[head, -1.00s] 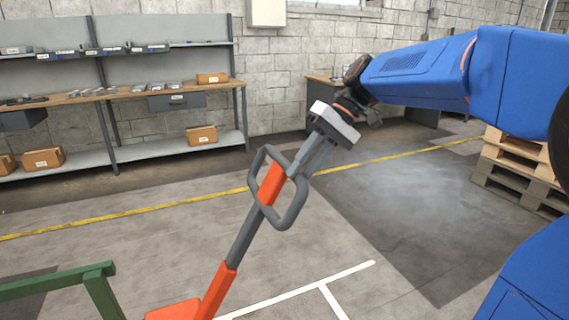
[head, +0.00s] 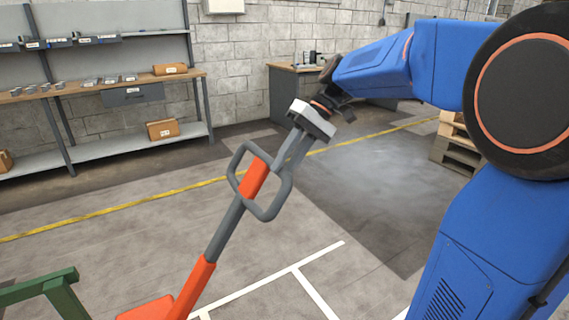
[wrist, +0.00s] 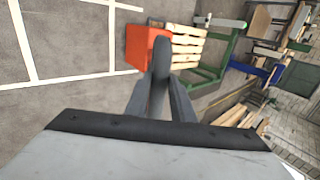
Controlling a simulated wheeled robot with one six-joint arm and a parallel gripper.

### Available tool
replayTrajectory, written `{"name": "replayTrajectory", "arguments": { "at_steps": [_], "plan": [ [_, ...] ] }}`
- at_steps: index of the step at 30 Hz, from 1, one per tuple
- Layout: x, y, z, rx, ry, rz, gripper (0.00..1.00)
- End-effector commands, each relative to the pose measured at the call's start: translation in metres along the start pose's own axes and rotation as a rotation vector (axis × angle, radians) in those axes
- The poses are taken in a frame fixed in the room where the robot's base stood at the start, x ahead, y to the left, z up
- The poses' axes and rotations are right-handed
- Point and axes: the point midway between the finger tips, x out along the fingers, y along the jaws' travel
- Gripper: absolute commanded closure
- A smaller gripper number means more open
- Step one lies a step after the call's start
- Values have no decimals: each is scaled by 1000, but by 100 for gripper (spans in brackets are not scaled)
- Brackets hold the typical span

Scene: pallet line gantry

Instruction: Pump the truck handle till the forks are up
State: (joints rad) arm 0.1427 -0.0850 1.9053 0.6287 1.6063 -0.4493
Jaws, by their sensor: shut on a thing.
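The truck handle is a grey loop (head: 236,168) with an orange middle piece (head: 253,179), on a grey and orange shaft (head: 224,230). It leans up and to the right in the head view. My gripper (head: 286,166) is shut on the upper right side of the loop. In the wrist view my gripper (wrist: 160,100) has its fingers together around the dark loop bar (wrist: 160,62). The orange truck body (wrist: 147,47) is beyond it, and also shows at the bottom of the head view (head: 148,308). The forks are hidden.
A wooden pallet (wrist: 187,46) and a green frame (wrist: 222,55) are beyond the truck body. A green stand (head: 42,284) is at lower left. Shelving (head: 100,155) lines the back wall, with a workbench (head: 292,95) beside it. Stacked pallets (head: 452,150) are at right. The floor behind the handle is clear.

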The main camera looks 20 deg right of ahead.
Motion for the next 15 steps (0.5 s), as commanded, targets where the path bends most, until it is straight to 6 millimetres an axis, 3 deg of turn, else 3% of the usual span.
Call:
{"name": "replayTrajectory", "arguments": {
  "at_steps": [3, 4, 6, 15],
  "plan": [
    [0, 0, 0, 1, 0, 1, 98],
    [0, 0, 0, 1, 0, 1, 76],
    [0, 0, 0, 1, 0, 0, 60],
    [0, 0, 0, 1, 0, 0, 60]
  ]
}}
